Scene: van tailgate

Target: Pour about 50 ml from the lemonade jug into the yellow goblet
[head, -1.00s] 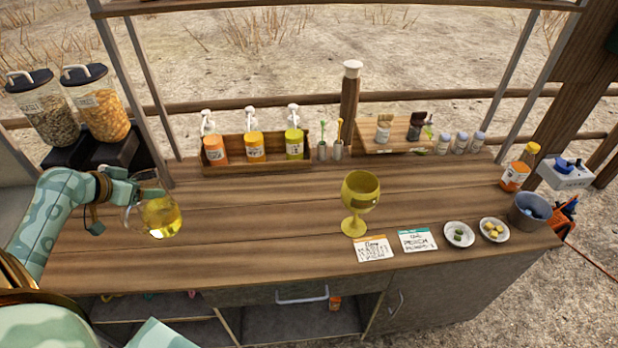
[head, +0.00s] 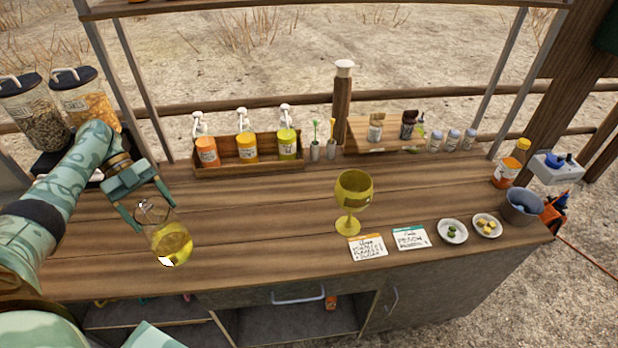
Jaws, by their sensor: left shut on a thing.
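The lemonade jug (head: 171,241) is clear glass with yellow liquid in its lower part. My left gripper (head: 148,212) is shut on the jug at its upper left side and holds it at the left of the counter, slightly tilted. I cannot tell whether its base touches the wood. The yellow goblet (head: 353,190) stands upright right of the counter's middle, well apart from the jug. Its bowl is see-through yellow and looks empty. My right gripper is not in view.
A wooden rack of pump bottles (head: 246,148) stands at the back. Two food dispensers (head: 83,98) stand at the left. The counter (head: 265,215) between jug and goblet is clear.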

